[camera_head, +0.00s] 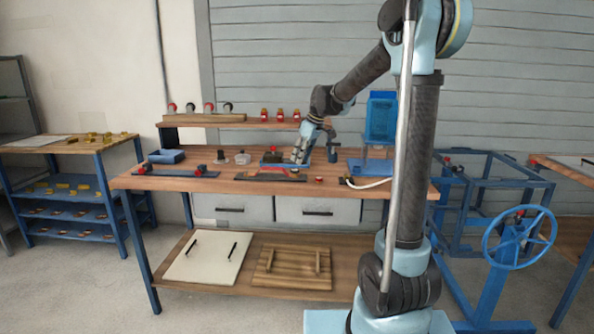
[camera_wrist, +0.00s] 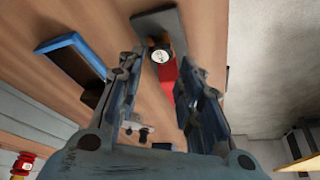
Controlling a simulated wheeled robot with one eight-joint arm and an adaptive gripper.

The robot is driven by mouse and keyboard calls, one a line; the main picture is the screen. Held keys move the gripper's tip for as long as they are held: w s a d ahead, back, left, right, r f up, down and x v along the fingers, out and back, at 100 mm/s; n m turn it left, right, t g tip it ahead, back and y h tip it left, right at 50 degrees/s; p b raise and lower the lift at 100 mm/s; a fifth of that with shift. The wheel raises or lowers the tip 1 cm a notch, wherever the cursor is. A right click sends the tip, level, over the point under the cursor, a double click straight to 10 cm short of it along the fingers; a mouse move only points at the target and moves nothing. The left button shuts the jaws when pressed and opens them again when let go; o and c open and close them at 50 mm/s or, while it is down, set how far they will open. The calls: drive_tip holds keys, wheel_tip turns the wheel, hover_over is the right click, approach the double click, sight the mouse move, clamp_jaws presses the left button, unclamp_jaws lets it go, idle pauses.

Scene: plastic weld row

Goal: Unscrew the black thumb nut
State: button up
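My gripper (camera_wrist: 160,68) is open in the wrist view, its two fingers apart with nothing held between them. In the head view my gripper (camera_head: 299,152) points down over the bench's middle. Beyond the fingertips is a small round piece with a pale marked face and dark surround (camera_wrist: 160,56). It sits at a red bar (camera_wrist: 167,76) and a grey plate (camera_wrist: 158,20). I cannot tell whether this piece is the black thumb nut. In the head view the nut is too small to pick out among the parts near the gripper.
A raised shelf (camera_head: 250,124) behind holds several red and dark knobs. A blue-edged dark bin (camera_wrist: 72,70) lies left of the fingers in the wrist view.

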sight(294, 171)
drive_tip(key=x, duration=0.6)
drive_tip(key=shift+f, duration=0.25)
drive_tip(key=c, duration=0.7)
drive_tip(key=n, duration=0.2)
drive_tip(key=n+g, duration=0.1)
drive_tip(key=n, duration=0.1)
drive_tip(key=shift+w+g+y, duration=0.25)
drive_tip(key=shift+g+y, duration=0.05)
drive_tip(key=n+g, duration=0.1)
drive_tip(key=n, duration=0.1)
drive_tip(key=n+g, duration=0.1)
drive_tip(key=n, duration=0.2)
drive_tip(key=shift+w+a, duration=0.1)
drive_tip(key=shift+a, duration=0.1)
drive_tip(key=n+g, duration=0.1)
drive_tip(key=n, duration=0.2)
drive_tip(key=n+h, duration=0.1)
drive_tip(key=n, duration=0.1)
drive_tip(key=shift+w+a+n+g, duration=0.1)
drive_tip(key=shift+n+g, duration=0.3)
drive_tip(key=n, duration=0.2)
drive_tip(key=n+g+h, duration=0.1)
drive_tip(key=n, duration=0.1)
drive_tip(key=shift+w+n+h, duration=0.1)
drive_tip(key=shift+n+h, duration=0.2)
drive_tip(key=shift+n, duration=0.1)
